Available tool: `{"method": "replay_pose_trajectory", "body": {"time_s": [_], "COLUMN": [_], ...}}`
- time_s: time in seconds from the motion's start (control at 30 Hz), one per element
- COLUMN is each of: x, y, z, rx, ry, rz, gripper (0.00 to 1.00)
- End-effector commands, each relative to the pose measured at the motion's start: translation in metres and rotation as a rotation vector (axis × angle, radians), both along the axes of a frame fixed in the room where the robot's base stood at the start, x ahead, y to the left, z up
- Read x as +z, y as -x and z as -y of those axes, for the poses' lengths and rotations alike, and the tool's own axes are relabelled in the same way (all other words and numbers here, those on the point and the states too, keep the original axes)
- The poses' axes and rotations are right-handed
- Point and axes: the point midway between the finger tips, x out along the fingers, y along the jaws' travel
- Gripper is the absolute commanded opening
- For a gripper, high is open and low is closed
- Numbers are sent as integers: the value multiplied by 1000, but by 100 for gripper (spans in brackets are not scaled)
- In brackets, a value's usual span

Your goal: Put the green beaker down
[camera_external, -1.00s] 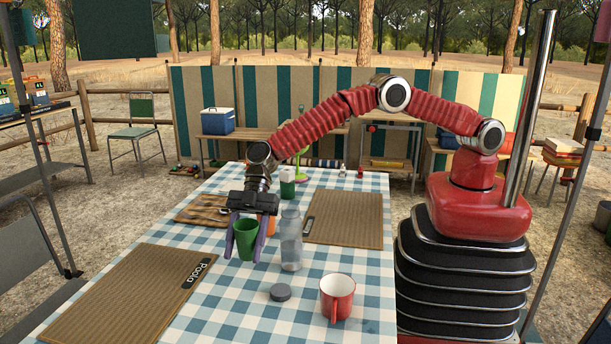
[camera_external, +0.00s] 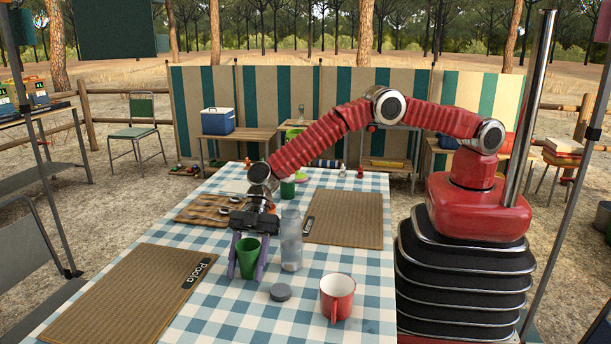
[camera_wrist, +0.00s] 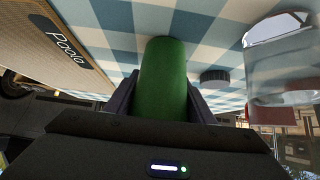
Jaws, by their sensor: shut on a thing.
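The green beaker (camera_external: 248,259) is upright between the two purple-grey fingers of my gripper (camera_external: 247,262), near the middle of the checked tablecloth. My gripper is shut on it, with a finger on each side. In the wrist view the beaker (camera_wrist: 163,75) fills the middle between the fingers (camera_wrist: 160,103). I cannot tell for sure whether its base touches the cloth.
A clear bottle (camera_external: 291,241) stands close to the right of the beaker. A grey lid (camera_external: 280,292) and a red mug (camera_external: 337,297) are nearer the front. A mat marked Paola (camera_external: 125,295) lies left. A wooden board (camera_external: 205,210) and another mat (camera_external: 343,219) lie behind.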

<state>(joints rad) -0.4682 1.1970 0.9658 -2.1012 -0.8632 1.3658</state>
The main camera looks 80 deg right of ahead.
Motion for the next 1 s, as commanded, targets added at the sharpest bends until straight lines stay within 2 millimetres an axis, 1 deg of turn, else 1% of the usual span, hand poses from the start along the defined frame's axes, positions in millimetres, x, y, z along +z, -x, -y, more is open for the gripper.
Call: {"method": "replay_pose_trajectory", "body": {"time_s": [0.27,0.3,0.53,0.87,1.0], "x": [-2,-1,-1,2,8], "y": [0,0,0,0,-1], "z": [0,0,0,0,7], "rx": [0,0,0,1,-1], "ry": [0,0,0,0,-1], "rz": [0,0,0,1,1], "gripper": [24,52,68,68,68]}}
